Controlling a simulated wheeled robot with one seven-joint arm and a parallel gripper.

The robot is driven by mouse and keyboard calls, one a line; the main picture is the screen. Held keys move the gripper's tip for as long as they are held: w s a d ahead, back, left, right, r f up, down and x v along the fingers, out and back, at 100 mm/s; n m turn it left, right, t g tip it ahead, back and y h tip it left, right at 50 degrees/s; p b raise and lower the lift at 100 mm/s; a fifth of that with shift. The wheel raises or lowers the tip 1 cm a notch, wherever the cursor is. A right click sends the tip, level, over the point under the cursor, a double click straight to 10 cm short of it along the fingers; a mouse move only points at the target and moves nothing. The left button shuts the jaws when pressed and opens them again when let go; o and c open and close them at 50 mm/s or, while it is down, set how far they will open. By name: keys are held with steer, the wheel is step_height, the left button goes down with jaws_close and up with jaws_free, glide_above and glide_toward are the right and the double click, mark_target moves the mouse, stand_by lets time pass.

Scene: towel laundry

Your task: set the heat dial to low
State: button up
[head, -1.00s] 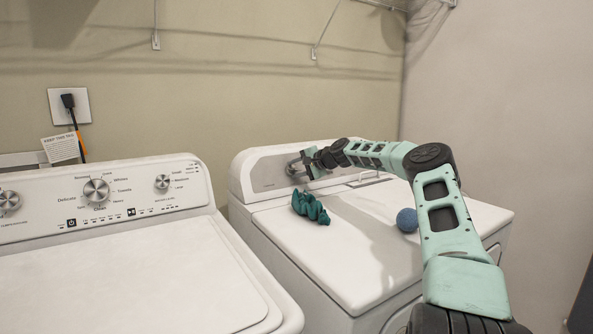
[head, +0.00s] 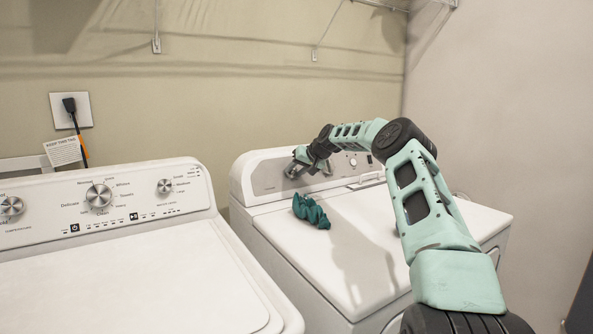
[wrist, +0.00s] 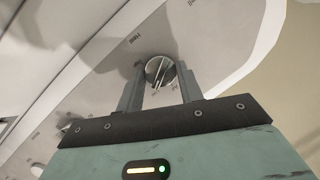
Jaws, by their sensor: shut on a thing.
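The heat dial (wrist: 160,71) is a round silver knob on the dryer's control panel. In the wrist view it sits between the two fingers of my gripper (head: 293,168), which is shut on it. A raised grip bar runs diagonally across its face. Panel print around it is too small and tilted to read surely, so I cannot tell its setting. In the head view my gripper covers the dial at the left part of the dryer's (head: 375,252) back panel.
A crumpled teal cloth (head: 311,212) lies on the dryer top, just in front of the panel. Another small knob (head: 353,161) is right of my gripper. The washer (head: 120,270) stands at left. My arm mostly hides a blue ball on the dryer.

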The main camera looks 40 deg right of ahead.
steer(key=shift+r+n, duration=0.15)
steer(key=shift+n, duration=0.55)
steer(key=shift+g+h, duration=0.3)
steer(key=o, duration=1)
steer(key=b+v, duration=0.2)
steer(key=v, duration=1.5)
steer(key=shift+s, duration=0.15)
